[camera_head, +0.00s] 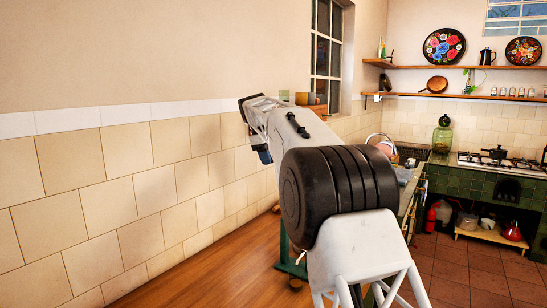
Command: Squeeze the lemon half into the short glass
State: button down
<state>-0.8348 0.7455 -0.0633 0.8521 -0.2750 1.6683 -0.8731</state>
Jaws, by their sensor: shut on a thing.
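I see neither a lemon half nor a short glass in the head view. My own arm fills the middle of the picture and stretches away to the upper left. Its far end stands in front of the tiled wall, and I cannot make out any gripper fingers there. The part of the counter (407,196) behind my arm is mostly hidden, so anything standing there is covered.
A green glass jar (442,136) stands beside the stove. A red fire extinguisher (430,219) is below. A tiled wall (100,195) borders the left; the wooden floor (215,270) looks clear.

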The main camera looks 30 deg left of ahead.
jog(key=shift+w+a+f+h, duration=0.15)
jog(key=shift+a+h, duration=0.15)
jog(key=shift+a, duration=0.2)
jog(key=shift+s+a+f+h, duration=0.15)
jog(key=shift+a+h, duration=0.15)
jog(key=shift+a, duration=0.15)
jog(key=c, duration=0.8)
grip_release()
jog(key=shift+o, duration=0.2)
jog(key=shift+a, duration=0.1)
jog(key=v, duration=0.7)
jog(key=shift+r, duration=0.35)
